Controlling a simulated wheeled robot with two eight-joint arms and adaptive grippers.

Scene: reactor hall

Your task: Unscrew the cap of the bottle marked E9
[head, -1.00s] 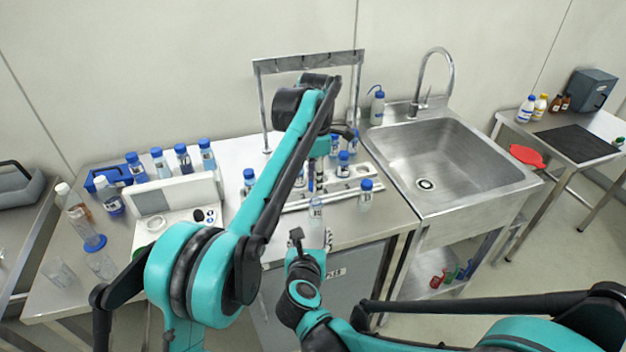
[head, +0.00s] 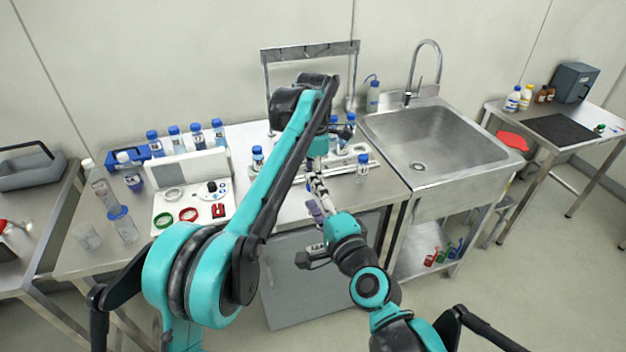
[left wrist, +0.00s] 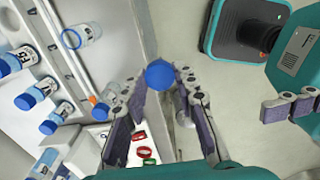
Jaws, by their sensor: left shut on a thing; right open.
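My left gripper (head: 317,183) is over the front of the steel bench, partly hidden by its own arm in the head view. In the left wrist view its fingers (left wrist: 158,92) are shut on a blue cap (left wrist: 160,73). I cannot tell whether a bottle is under that cap. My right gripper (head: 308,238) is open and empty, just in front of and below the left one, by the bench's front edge. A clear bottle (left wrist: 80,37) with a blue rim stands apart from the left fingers. I cannot read the mark E9 on any bottle.
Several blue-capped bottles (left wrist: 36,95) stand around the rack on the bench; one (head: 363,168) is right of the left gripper. A white panel box (head: 218,190) with red and green rings stands left. The sink (head: 435,140) is right.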

